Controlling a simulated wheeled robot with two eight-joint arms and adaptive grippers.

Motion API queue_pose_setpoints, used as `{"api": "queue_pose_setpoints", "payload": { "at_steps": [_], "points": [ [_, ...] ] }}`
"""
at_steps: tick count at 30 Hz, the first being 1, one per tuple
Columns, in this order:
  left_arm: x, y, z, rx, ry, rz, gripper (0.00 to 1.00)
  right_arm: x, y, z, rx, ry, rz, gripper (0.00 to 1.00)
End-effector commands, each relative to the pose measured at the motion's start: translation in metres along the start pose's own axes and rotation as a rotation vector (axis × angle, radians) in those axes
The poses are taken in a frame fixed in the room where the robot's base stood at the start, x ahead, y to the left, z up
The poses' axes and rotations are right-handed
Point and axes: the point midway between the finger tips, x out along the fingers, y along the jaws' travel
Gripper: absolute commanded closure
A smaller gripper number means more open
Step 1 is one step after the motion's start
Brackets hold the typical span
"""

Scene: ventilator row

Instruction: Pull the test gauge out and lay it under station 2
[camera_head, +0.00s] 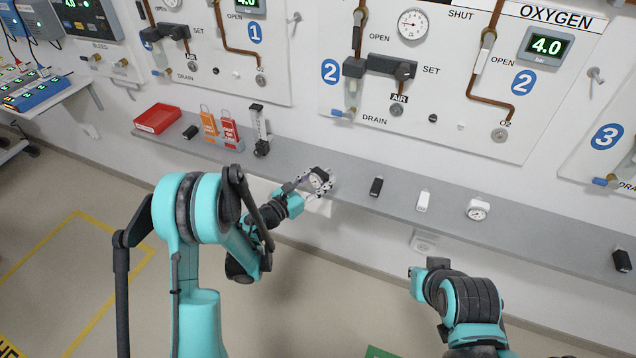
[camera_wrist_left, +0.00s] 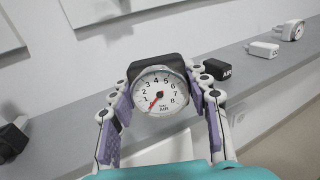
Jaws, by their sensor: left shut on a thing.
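My left gripper (camera_head: 316,181) is shut on the test gauge (camera_head: 321,179), at the shelf (camera_head: 345,189) below the left part of station 2 (camera_head: 331,72). In the left wrist view the gauge (camera_wrist_left: 159,92) has a white round dial with a red needle and a dark body, between the purple finger pads. The dial faces the wrist camera. I cannot tell whether the gauge touches the shelf. Station 2's AIR outlet (camera_head: 396,110) and O2 outlet (camera_head: 499,135) have nothing plugged in. My right arm shows at the lower right, but its gripper does not.
On the shelf right of my left gripper are a black AIR adapter (camera_head: 376,187), a white adapter (camera_head: 423,201) and another gauge (camera_head: 478,209). To the left stand a flowmeter (camera_head: 260,130), tags (camera_head: 231,134) and a red tray (camera_head: 158,119). Bare shelf lies between the adapters.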

Motion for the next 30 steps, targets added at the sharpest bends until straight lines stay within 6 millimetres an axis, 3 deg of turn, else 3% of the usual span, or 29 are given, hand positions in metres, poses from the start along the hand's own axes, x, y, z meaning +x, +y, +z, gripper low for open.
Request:
{"api": "queue_pose_setpoints", "payload": {
  "at_steps": [8, 29, 30],
  "points": [
    [0.016, -0.001, -0.009, 0.000, 0.000, -0.043, 0.99, -0.003, 0.000, -0.002, 0.000, 0.000, 0.000, 1.00],
    [0.096, 0.031, -0.025, 0.000, 0.000, -0.040, 0.99, -0.015, 0.000, -0.011, 0.000, 0.000, 0.000, 1.00],
    [0.095, 0.031, -0.033, 0.000, 0.000, -0.040, 0.99, -0.009, 0.000, -0.006, 0.000, 0.000, 0.000, 1.00]
  ]
}}
